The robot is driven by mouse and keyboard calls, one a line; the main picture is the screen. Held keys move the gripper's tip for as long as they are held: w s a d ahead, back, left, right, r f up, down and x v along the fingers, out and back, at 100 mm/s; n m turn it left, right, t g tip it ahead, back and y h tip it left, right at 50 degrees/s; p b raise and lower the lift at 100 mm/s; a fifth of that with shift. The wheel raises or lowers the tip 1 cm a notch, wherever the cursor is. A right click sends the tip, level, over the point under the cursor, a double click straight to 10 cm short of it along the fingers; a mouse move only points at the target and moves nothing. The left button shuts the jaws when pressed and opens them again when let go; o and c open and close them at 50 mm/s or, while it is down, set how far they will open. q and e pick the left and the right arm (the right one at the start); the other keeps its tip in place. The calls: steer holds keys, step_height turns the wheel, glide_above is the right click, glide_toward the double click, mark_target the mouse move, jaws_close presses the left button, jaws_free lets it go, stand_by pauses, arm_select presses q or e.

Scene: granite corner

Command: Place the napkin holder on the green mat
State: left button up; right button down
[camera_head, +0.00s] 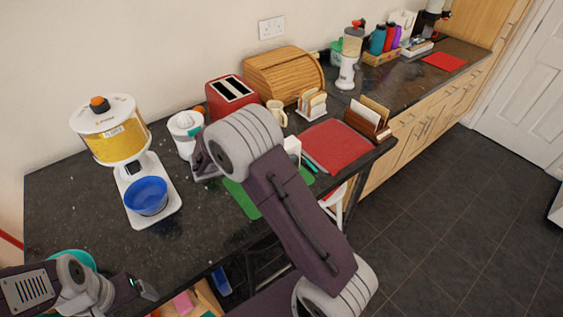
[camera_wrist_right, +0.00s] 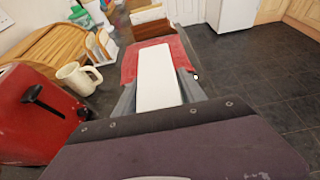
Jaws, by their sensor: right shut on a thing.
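The green mat (camera_head: 244,200) lies on the dark counter near its front edge, partly hidden by my right arm. A white block-like thing, which I take for the napkin holder (camera_head: 292,145), shows just past my right arm, above the mat's far side. In the right wrist view the white holder (camera_wrist_right: 157,75) is between the two grey fingers of my right gripper (camera_wrist_right: 158,96), which is shut on it. I cannot tell whether it touches the mat. My left gripper (camera_head: 143,289) is at the lower left by the counter's front edge; its opening is unclear.
A red mat (camera_head: 338,145) lies right of the green one, with a wooden letter rack (camera_head: 368,117) at its far corner. A red toaster (camera_head: 231,92), a cream mug (camera_head: 277,112) and a toast rack (camera_head: 312,104) stand behind. A food dispenser (camera_head: 112,130) stands left.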

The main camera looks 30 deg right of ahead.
steer(key=shift+s+f, duration=0.1)
step_height(320, 180, down, 3)
steer(key=shift+r, duration=0.1)
steer(key=shift+f, duration=0.55)
steer(key=c, duration=0.7)
jaws_free()
steer(key=shift+f, duration=0.1)
steer(key=shift+o, duration=0.2)
